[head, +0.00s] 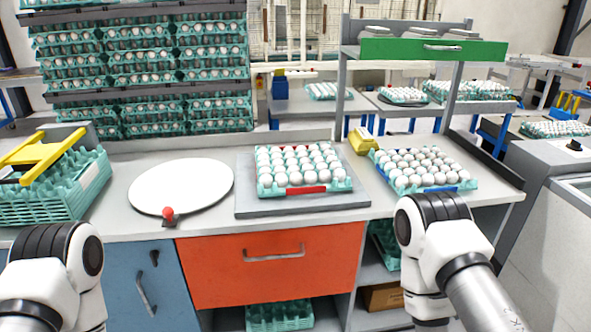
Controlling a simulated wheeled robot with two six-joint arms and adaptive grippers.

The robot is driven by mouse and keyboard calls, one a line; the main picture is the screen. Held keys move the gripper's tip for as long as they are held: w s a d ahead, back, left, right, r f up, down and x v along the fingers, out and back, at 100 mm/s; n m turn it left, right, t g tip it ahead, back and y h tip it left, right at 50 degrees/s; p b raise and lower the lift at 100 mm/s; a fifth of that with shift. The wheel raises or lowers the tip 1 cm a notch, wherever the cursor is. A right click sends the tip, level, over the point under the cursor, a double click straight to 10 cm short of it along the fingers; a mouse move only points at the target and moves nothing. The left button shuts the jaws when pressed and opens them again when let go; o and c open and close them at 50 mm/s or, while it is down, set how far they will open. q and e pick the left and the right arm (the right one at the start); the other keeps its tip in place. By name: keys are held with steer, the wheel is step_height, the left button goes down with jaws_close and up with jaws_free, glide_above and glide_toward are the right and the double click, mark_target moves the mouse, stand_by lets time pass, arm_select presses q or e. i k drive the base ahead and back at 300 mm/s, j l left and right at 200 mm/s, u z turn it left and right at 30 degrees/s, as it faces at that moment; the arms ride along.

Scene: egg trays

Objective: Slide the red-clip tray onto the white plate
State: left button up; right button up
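The red-clip tray (264,193) is a teal egg tray full of white eggs, with a red clip (307,190) on its front edge. It sits on a grey square platform (250,209) in the middle of the counter. The round white plate (181,186) lies on the counter to the left of the platform, empty and apart from the tray. In the head view, parts of my two arms show at the lower left and lower right, in front of the counter. Neither gripper is visible.
A blue-clip egg tray (379,168) stands right of the platform. A red-knobbed lever (168,215) stands at the plate's front edge. Stacked teal trays (62,205) with a yellow tool (40,153) stand at far left. A shelf with a green drawer (432,49) rises behind.

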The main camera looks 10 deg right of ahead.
mark_target(293, 168)
steer(key=i+j, duration=0.1)
steer(key=i, duration=0.4)
steer(key=i+j, duration=0.1)
steer(key=i, duration=0.4)
steer(key=i+j, duration=0.1)
steer(key=i, duration=0.4)
steer(key=l+z, duration=0.05)
